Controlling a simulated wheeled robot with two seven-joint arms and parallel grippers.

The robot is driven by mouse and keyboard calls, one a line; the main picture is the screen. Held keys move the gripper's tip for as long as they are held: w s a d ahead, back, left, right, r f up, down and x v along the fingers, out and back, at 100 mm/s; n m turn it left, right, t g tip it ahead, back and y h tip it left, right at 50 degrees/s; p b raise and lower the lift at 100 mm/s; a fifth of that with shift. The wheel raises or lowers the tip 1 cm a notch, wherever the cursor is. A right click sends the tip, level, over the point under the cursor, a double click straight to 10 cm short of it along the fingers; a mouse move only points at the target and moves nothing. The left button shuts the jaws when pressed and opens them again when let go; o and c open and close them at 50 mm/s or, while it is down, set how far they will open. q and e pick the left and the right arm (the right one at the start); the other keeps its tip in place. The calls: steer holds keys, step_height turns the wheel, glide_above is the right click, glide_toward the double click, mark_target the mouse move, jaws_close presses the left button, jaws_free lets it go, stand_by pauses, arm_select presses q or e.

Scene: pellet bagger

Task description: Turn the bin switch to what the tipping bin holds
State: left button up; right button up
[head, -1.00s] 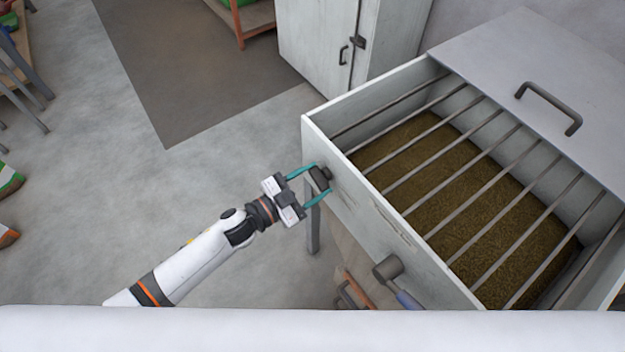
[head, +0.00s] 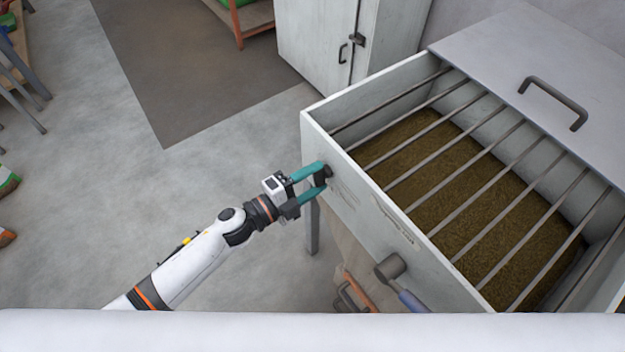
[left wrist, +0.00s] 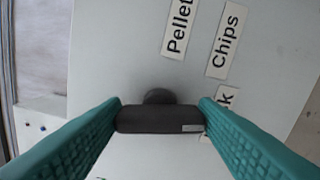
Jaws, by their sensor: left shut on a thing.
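The tipping bin (head: 345,165) is a pale grey box with its lid pushed back. Under its bars lies a bed of fine brown-green loose material (head: 470,190). The bin switch (head: 327,172) is a dark knob on the bin's front wall. My left gripper (head: 319,178) is shut on it. In the left wrist view the switch (left wrist: 160,120) is a black bar between the teal fingers, with a white mark at its right end. That end is by a label ending in "k" (left wrist: 226,97), partly hidden. The labels "Pellet…" (left wrist: 179,25) and "Chips" (left wrist: 226,40) sit above. My right gripper is out of view.
A dark crank with a blue-grey grip (head: 392,268) sticks out of the bin front, right of the switch. The lid (head: 550,60) has a dark handle. A grey cabinet (head: 315,40) stands behind. The floor on the left is mostly clear.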

arm_select(q)
steer(key=shift+f+m+b, duration=0.15)
steer(key=shift+m+b, duration=0.2)
steer(key=shift+m, duration=0.85)
steer(key=o, duration=1)
steer(key=shift+b+v, duration=0.8)
steer(key=shift+v, duration=5.25)
